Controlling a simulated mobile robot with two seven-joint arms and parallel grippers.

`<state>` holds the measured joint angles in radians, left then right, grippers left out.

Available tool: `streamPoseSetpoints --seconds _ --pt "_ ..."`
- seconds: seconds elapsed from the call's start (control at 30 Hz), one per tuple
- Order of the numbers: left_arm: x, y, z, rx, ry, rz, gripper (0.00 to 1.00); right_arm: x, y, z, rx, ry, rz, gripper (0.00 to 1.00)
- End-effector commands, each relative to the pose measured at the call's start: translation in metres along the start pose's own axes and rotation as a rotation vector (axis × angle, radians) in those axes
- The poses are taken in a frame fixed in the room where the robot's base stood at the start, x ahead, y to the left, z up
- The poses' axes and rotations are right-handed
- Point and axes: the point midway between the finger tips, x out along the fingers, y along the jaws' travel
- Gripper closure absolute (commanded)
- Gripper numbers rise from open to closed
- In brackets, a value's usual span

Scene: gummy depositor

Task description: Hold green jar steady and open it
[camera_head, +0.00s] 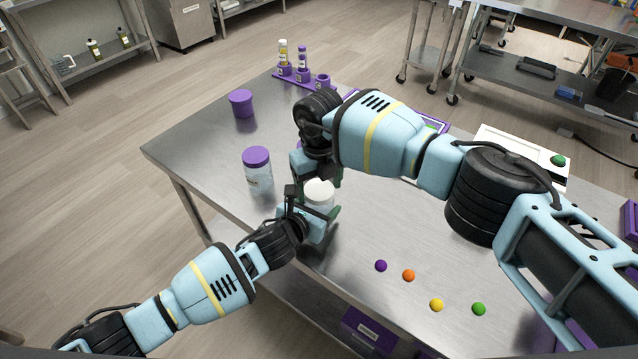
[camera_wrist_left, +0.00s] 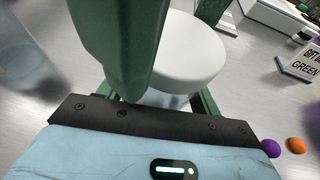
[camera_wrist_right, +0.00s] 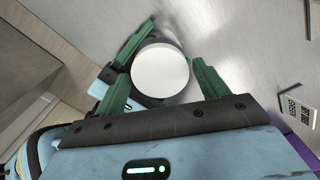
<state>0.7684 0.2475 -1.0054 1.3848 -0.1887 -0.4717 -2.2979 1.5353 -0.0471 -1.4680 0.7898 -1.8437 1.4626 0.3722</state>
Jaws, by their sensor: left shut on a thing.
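The jar with a white lid (camera_head: 319,191) stands near the table's front-left edge, its clear body partly hidden by my grippers. My left gripper (camera_head: 313,208) is shut on the jar body from the front left. In the left wrist view the white lid (camera_wrist_left: 188,52) shows behind a large green finger. My right gripper (camera_head: 319,176) is just above and behind the jar. In the right wrist view the lid (camera_wrist_right: 160,70) lies between its two spread fingers, with a gap at the right finger.
A clear jar with a purple lid (camera_head: 257,170) stands left of the grippers. A purple tub (camera_head: 241,103) and a purple rack (camera_head: 303,78) with bottles are farther back. Several coloured balls (camera_head: 409,275) lie at the front right. A sign reading GREEN (camera_wrist_left: 302,68) stands nearby.

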Motion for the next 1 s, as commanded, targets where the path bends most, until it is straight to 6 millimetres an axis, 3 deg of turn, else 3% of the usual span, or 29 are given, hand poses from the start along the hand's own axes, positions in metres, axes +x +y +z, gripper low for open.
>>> streamPoseSetpoints --seconds 0.37,0.73,1.0 --pt "0.0 -0.001 0.0 0.001 0.0 -0.001 0.99 -0.002 0.002 0.0 -0.001 0.0 0.004 0.17" --pt "0.0 0.0 0.0 0.0 0.0 0.0 0.99 -0.041 0.0 0.0 0.001 -0.001 0.002 0.17" --pt "0.0 0.0 0.0 0.0 0.0 0.0 0.99 -0.045 0.0 0.0 0.013 0.0 0.001 0.21"
